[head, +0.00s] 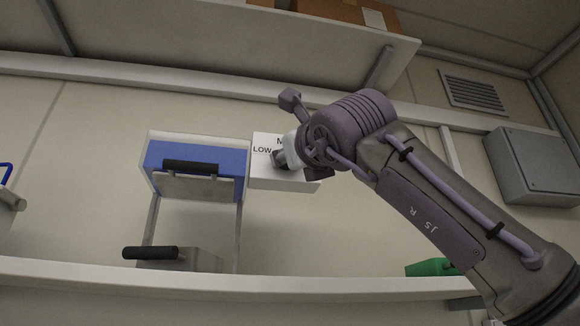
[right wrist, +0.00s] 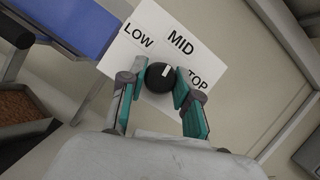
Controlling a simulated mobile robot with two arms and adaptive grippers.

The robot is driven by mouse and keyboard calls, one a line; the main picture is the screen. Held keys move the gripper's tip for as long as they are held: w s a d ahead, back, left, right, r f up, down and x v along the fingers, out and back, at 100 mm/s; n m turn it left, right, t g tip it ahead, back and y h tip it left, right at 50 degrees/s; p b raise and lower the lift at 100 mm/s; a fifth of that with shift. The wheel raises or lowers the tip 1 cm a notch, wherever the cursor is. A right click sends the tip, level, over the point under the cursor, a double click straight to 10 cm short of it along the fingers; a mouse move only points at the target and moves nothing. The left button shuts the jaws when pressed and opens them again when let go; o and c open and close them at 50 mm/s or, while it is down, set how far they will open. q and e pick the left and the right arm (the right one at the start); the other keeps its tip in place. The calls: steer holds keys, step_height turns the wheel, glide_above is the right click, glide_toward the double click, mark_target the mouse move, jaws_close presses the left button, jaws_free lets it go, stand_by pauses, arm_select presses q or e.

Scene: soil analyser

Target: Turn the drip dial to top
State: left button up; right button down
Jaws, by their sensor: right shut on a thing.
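The drip dial (right wrist: 158,78) is a round black knob on a white panel (right wrist: 145,22) lettered LOW, MID and TOP. Its white mark points up and slightly right, roughly towards MID. My right gripper (right wrist: 159,88) is shut on the dial, one teal finger on each side of it. In the head view the right gripper (head: 281,160) is at the white panel (head: 262,176), and my arm hides the dial and most of the lettering. My left gripper is not in view.
A blue-fronted unit (head: 222,160) with a black handle stands just left of the panel. Below it is a grey block (head: 195,259) with a black handle on a white ledge (head: 110,275). A green object (head: 430,267) sits at right. A shelf (head: 240,35) with boxes hangs above.

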steer(key=shift+a+f+m+h+b, duration=0.1)
steer(key=shift+f+m+h+b, duration=0.2)
steer(key=shift+m, duration=0.5)
steer(key=shift+r+m+h, duration=0.15)
steer(key=shift+m+h, duration=0.15)
steer(key=c, duration=0.8)
jaws_free()
steer(key=shift+r+t, duration=0.1)
steer(key=shift+t, duration=0.2)
steer(key=shift+s, duration=0.1)
steer(key=v, duration=1.1)
steer(key=shift+s+d+f, duration=0.2)
steer(key=shift+s+d, duration=0.05)
steer(key=shift+s, duration=0.05)
